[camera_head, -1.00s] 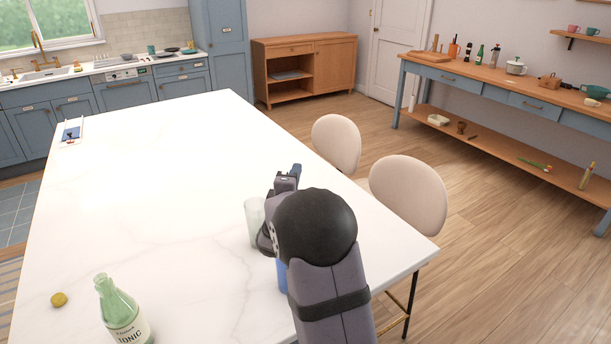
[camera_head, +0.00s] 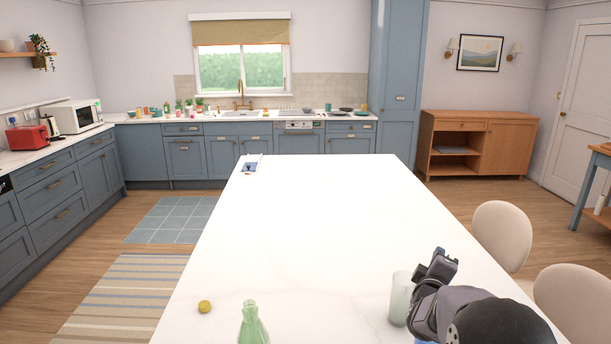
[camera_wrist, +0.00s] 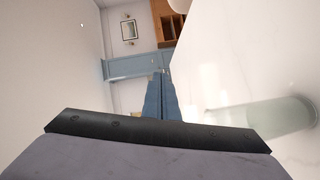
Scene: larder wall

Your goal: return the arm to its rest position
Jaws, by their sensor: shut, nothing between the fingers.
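My arm is bent low at the right front of the white island table (camera_head: 300,220). My gripper (camera_head: 445,262) is above the table's right side, pointing toward the back. In the wrist view my gripper's blue fingers (camera_wrist: 158,95) are together with nothing between them. A frosted glass tumbler (camera_head: 399,298) stands upright just left of my gripper and is partly hidden by it. The tumbler also shows at the right of the wrist view (camera_wrist: 275,118), close beside the gripper.
A green bottle (camera_head: 252,324) and a small yellow ball-like thing (camera_head: 205,307) are at the front left of the table. Two pale chairs (camera_head: 501,236) line the right edge. The middle is clear.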

